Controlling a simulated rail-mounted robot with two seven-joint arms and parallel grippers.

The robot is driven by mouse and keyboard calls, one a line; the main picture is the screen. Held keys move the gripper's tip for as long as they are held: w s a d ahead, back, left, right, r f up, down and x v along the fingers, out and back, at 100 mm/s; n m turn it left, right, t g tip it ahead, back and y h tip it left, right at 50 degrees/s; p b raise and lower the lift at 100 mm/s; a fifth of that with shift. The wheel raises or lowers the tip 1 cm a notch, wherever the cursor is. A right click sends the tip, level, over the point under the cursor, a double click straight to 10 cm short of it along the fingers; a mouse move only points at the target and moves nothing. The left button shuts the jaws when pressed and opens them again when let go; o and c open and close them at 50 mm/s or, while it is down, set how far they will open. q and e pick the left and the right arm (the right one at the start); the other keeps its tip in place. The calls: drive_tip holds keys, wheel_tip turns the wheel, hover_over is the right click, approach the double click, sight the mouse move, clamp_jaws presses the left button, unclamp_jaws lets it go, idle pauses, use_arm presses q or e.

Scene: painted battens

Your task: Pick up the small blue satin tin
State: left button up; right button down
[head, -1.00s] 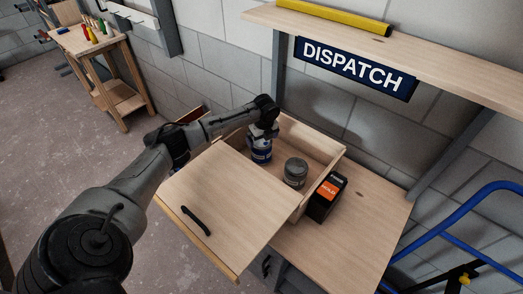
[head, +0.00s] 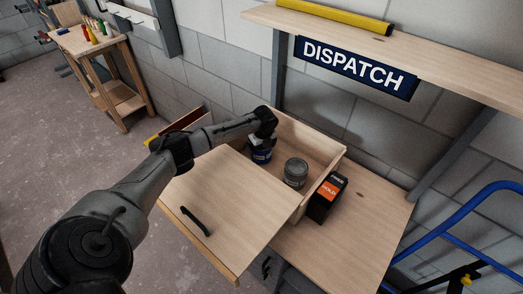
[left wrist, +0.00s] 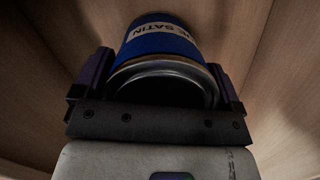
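The small blue satin tin (head: 261,156) stands in the wooden box (head: 322,188), near its far left end. In the left wrist view the tin (left wrist: 160,42) shows its blue side, a pale label with "SATIN" and a metal rim. My left gripper (head: 262,142) is right above it, pointing down. In the left wrist view its two fingers stand on either side of the tin, spread wide, with little room between them and the tin. Whether they touch it is hard to tell. My right gripper is not in view.
A grey tin (head: 295,173) stands right of the blue one in the box. A black carton with an orange label (head: 328,198) stands outside, on the bench (head: 345,240). A shelf (head: 430,55) overhangs behind.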

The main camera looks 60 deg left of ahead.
use_arm(q)
drive_tip(key=c, duration=0.5)
drive_tip(key=shift+o, duration=0.2)
drive_tip(key=shift+r, duration=0.15)
